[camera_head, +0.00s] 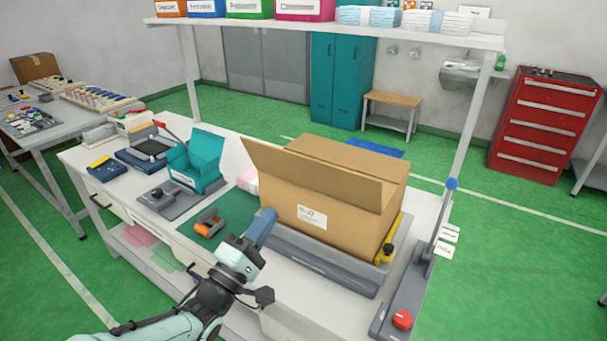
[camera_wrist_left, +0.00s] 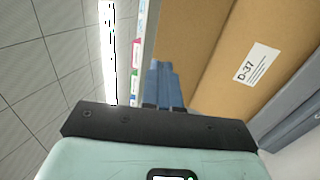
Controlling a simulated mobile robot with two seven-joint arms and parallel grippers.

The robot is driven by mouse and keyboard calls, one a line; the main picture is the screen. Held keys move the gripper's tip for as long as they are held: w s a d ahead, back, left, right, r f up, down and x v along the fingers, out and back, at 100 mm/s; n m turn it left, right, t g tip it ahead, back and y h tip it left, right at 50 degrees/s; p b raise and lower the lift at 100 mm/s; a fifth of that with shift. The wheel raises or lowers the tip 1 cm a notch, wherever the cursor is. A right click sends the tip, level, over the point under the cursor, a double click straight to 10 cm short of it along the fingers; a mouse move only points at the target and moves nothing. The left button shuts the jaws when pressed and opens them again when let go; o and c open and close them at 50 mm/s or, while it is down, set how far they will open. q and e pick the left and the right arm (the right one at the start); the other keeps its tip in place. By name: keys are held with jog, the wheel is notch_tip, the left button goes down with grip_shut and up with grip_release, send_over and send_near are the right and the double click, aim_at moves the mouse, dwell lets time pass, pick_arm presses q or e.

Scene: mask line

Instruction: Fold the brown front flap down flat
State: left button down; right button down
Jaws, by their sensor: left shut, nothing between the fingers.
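A brown cardboard box (camera_head: 330,228) sits in a grey fixture on the white bench, with a white D-37 label on its front. Its brown front flap (camera_head: 310,170) stands up from the front top edge; the top behind it looks covered by brown cardboard. My left gripper (camera_head: 268,217) is shut and empty, in front of the box's left front corner, below the flap. In the left wrist view, the blue fingers (camera_wrist_left: 163,75) are together, with the flap (camera_wrist_left: 185,30) and the labelled front (camera_wrist_left: 235,60) beyond them. Contact cannot be told. My right gripper is not in view.
A teal open box (camera_head: 197,160) stands on a grey fixture to the left. An orange tape dispenser (camera_head: 208,222) lies on a green mat. A post with a blue knob (camera_head: 452,184) and a red knob (camera_head: 402,320) stand at the right. A shelf spans above.

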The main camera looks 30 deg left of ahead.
aim_at(307, 161)
pick_arm(q)
jog(key=p+x, duration=0.2)
jog(key=x, duration=1.1)
jog(key=shift+a, duration=0.1)
jog(key=shift+p, duration=0.3)
